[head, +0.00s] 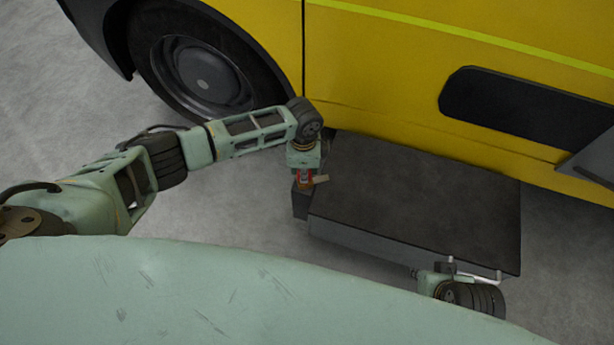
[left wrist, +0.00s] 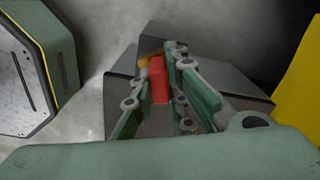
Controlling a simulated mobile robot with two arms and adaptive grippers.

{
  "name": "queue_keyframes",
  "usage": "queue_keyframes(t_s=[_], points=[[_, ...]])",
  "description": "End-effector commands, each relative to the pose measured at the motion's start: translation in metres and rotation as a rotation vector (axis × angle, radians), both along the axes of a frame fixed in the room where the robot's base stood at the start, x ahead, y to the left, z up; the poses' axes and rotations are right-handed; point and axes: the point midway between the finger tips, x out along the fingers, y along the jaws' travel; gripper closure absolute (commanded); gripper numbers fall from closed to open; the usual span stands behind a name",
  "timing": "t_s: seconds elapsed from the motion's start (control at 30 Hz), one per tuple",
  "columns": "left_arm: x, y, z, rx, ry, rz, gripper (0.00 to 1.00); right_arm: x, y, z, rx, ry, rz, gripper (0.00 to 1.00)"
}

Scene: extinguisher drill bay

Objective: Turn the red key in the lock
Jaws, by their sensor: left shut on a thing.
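The red key (left wrist: 158,80) stands between the green fingers of my left gripper (left wrist: 162,98) in the left wrist view. The keyhole and the key's tip are hidden. My right gripper (head: 462,275) is at the box's front right; its jaws are unclear.
The dark flat-topped box (head: 420,195) stands on the grey floor (head: 240,210) beside a yellow vehicle (head: 385,70) with a black wheel (head: 205,75). The vehicle's side is close behind the box. Floor to the left of the box is clear.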

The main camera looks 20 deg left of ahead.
Motion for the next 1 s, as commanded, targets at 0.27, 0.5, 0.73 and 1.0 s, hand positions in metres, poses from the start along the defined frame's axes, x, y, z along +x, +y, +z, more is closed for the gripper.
queue_keyframes(t_s=[0.27,0.5,0.73,1.0], points=[[0.0005,-0.0002,0.0000,0.001,-0.002,-0.346,1.00,0.0006,0.0000,-0.0037,-0.001,0.004,0.001,0.80],[0.0000,-0.0004,0.0001,0.000,-0.002,-0.413,1.00,0.0024,0.0003,0.0029,0.000,-0.006,0.002,0.80],[-0.0001,-0.0005,0.0003,0.000,-0.002,-0.451,1.00,0.0030,-0.0008,0.0048,-0.002,-0.009,0.003,0.80],[-0.0002,-0.0005,-0.0001,0.000,-0.003,-0.540,0.72,0.0001,-0.0025,-0.0041,-0.008,0.006,0.004,0.80]])
